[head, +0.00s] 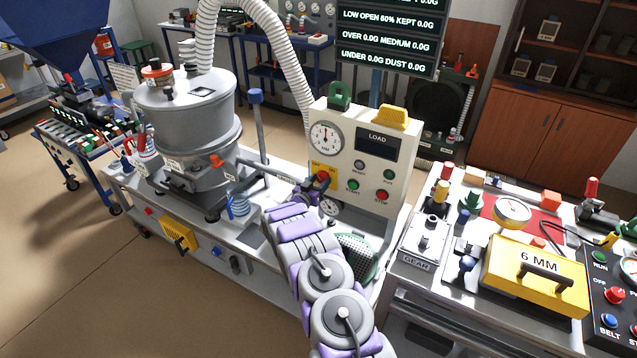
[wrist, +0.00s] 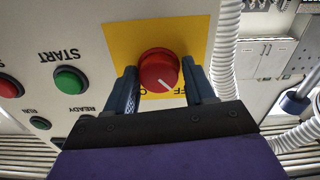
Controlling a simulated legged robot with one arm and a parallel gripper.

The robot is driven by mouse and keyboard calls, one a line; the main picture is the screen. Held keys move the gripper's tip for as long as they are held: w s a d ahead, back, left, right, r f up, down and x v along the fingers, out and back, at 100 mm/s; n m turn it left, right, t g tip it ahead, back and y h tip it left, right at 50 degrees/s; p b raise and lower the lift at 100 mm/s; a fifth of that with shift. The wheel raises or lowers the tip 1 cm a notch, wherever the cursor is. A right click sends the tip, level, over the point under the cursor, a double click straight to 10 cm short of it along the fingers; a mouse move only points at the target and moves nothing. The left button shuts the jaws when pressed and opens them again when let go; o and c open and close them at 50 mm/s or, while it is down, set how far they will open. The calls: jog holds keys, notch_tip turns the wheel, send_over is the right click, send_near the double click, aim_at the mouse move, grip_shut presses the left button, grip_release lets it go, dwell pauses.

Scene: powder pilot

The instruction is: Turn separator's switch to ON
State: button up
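The separator's switch is a round red knob (wrist: 159,71) on a yellow plate (wrist: 120,40). In the head view the red knob (head: 323,175) is on the left of the white control box (head: 397,150). In the wrist view the panel appears upside down; the knob's white pointer line slants to the lower right, towards the partly covered OFF label (wrist: 190,91). My gripper (wrist: 160,85) has one dark finger on each side of the knob, close to it. The fingers are spread around it; firm contact is not clear. The ON label is mostly hidden by my gripper.
A green START button (wrist: 70,80) and a red STOP button (head: 382,195) share the panel. A ribbed white hose (wrist: 227,45) runs close beside the gripper. The grey separator drum (head: 190,110) stands to the left. A dial gauge (head: 326,138) sits above the switch.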

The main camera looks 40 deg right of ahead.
jog(key=shift+d, duration=0.15)
jog(key=c, duration=0.7)
jog(key=shift+o, duration=0.2)
jog(key=m+p, duration=0.1)
jog(key=m, duration=0.1)
jog(key=shift+w+m+p, duration=0.1)
jog(key=shift+m+p, duration=0.3)
jog(key=m+p, duration=0.1)
jog(key=m, duration=0.4)
jog(key=shift+m, duration=0.3)
jog(key=m, duration=0.4)
jog(key=shift+f+m+b, duration=0.1)
jog(key=shift+m+b, duration=0.35)
jog(key=shift+m, duration=1.25)
jog(key=shift+f, duration=0.1)
